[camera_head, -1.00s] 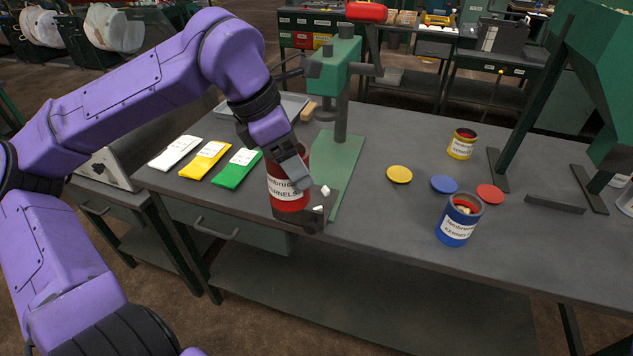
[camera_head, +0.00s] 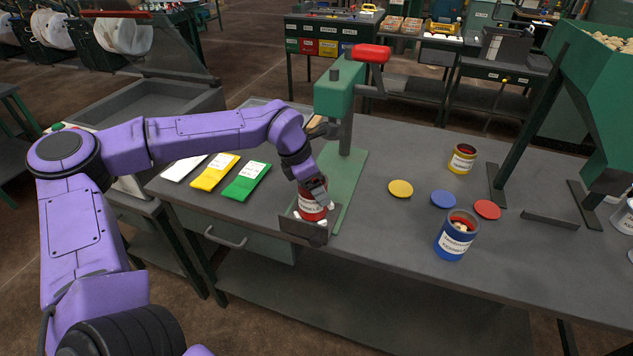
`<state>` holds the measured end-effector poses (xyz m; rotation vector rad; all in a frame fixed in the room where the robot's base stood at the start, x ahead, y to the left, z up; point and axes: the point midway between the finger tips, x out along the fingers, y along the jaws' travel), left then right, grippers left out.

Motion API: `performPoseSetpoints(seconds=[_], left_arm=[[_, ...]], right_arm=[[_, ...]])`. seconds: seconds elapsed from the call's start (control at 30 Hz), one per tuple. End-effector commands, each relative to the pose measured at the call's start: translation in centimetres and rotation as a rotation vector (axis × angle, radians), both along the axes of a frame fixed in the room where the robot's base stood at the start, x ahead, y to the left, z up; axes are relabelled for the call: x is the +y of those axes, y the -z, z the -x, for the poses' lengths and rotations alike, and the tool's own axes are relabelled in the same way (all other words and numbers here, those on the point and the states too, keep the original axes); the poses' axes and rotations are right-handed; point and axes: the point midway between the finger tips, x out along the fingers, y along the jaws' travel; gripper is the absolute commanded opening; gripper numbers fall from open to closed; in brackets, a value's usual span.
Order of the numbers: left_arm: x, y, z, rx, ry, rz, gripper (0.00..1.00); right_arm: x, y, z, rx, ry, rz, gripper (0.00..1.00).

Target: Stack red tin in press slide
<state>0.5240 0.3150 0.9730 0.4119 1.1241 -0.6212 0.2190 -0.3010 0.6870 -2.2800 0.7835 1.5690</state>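The red tin (camera_head: 312,203) with a white label sits in the press slide (camera_head: 304,228), a dark low-walled holder at the front of the green press (camera_head: 335,95). The slide's front wall hides the tin's lower part. My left gripper (camera_head: 319,196) comes down from the upper left, with its fingers at the tin's upper part, seemingly closed on it. The far finger is largely hidden. Small white pieces show at the slide. My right gripper is not in view.
A blue tin (camera_head: 455,240) and a yellow tin (camera_head: 462,158) stand to the right. White, yellow (camera_head: 215,172) and green (camera_head: 246,181) cards lie left. A green hopper (camera_head: 590,85) stands at right.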

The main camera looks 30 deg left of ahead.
Motion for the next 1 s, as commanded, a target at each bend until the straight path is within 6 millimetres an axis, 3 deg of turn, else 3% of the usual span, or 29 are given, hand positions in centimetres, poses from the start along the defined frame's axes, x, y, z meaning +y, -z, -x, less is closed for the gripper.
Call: performPoseSetpoints(seconds=[0.07, 0.1, 0.13, 0.47, 0.8, 1.0], left_arm=[[0.0, 0.0, 0.0, 0.001, 0.000, -0.001, 0.40], [0.0, 0.1, 0.0, 0.002, 0.000, -0.001, 0.91], [0.0, 0.1, 0.0, 0.002, 0.000, -0.001, 1.00], [0.2, -0.9, 0.2, -0.001, 0.000, 0.000, 1.00], [2.3, -8.4, 2.6, -0.003, -0.001, 0.001, 1.00], [2.9, -10.8, 3.4, 0.001, 0.000, -0.001, 1.00]], right_arm=[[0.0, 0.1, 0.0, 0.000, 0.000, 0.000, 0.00], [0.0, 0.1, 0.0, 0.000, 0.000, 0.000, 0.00], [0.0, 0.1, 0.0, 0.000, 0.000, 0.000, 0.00], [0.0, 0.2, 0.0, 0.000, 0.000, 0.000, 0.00], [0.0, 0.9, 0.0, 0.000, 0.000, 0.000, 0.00], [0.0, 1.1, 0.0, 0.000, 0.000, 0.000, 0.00]])
